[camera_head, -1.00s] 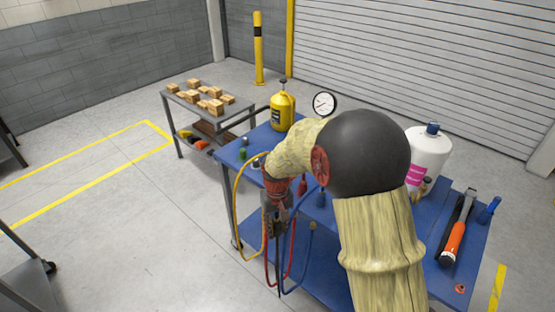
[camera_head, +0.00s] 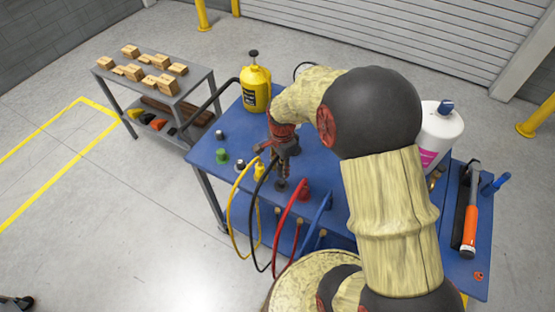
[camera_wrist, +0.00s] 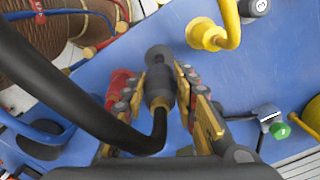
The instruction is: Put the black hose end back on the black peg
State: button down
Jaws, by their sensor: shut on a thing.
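My gripper (camera_head: 286,168) is over the blue table, pointing down, and is shut on the black hose end (camera_wrist: 158,88). In the wrist view, the yellow fingers (camera_wrist: 172,98) stand on both sides of the dark hose end. The black hose (camera_head: 254,205) loops from the gripper down past the table's front edge. The black peg (camera_head: 281,186) stands on the table just below the gripper; in the wrist view its dark round top (camera_wrist: 158,54) shows just beyond the hose end. I cannot tell whether they touch.
The yellow hose end (camera_head: 259,172) is left of the black peg; the red (camera_head: 304,190) and blue (camera_head: 326,201) ones are to its right.

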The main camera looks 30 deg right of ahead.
aim_at(281, 183)
jog(key=shift+s+f+b, duration=0.1)
jog(key=shift+f+b, duration=1.6)
jog(key=shift+f, duration=0.7)
jog(key=shift+a+r+p, duration=0.1)
jog(key=shift+r+p, duration=0.3)
jog(key=shift+f, duration=0.25)
jog(key=shift+f+b, duration=0.7)
jog(key=shift+f, duration=0.55)
jog(key=shift+f, duration=0.45)
jog(key=c, duration=1.3)
grip_release()
jog(key=shift+c, duration=0.2)
